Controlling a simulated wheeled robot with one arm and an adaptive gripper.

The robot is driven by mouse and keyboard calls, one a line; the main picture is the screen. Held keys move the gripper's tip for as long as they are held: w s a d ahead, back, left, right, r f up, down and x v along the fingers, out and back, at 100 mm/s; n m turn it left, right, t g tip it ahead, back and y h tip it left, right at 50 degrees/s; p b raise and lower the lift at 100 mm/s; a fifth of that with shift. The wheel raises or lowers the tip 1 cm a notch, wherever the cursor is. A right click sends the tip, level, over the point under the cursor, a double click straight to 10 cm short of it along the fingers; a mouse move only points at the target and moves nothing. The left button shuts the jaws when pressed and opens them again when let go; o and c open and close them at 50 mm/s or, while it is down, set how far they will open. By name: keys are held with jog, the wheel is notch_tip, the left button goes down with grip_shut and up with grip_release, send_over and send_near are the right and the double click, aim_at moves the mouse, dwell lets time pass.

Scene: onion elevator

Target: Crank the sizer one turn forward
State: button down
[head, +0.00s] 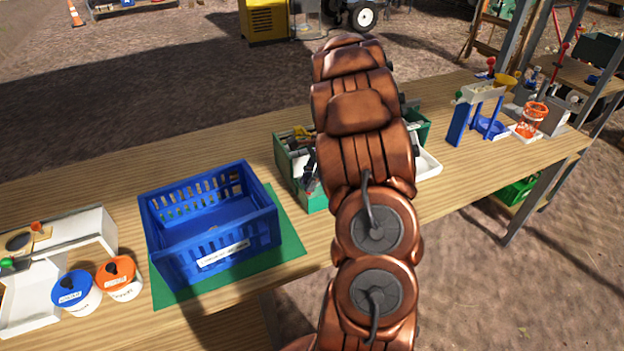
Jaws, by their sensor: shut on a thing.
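I cannot pick out the sizer or its crank with certainty. A green box-like unit (290,168) stands mid-table, largely covered by my copper-coloured arm; yellow, dark and grey parts show inside its left end. At the far right a stand with blue legs (459,122) carries a pale hopper (482,92), with a red knob (491,61) and a green knob (459,95). At the left edge is a white device (75,232) with an orange knob (37,227) and a green knob (6,263). My gripper is hidden behind my arm.
An empty-looking blue crate (160,255) sits on a green mat (285,243). Blue-lidded (76,292) and orange-lidded (118,279) tubs stand left of it. An orange basket (532,118) is at the right. The wooden table (205,150) has bare room behind the crate.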

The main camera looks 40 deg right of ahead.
jog(key=shift+w+a, duration=0.1)
jog(key=shift+w, duration=0.4)
jog(key=shift+w+p, duration=0.55)
jog(key=shift+w, duration=0.15)
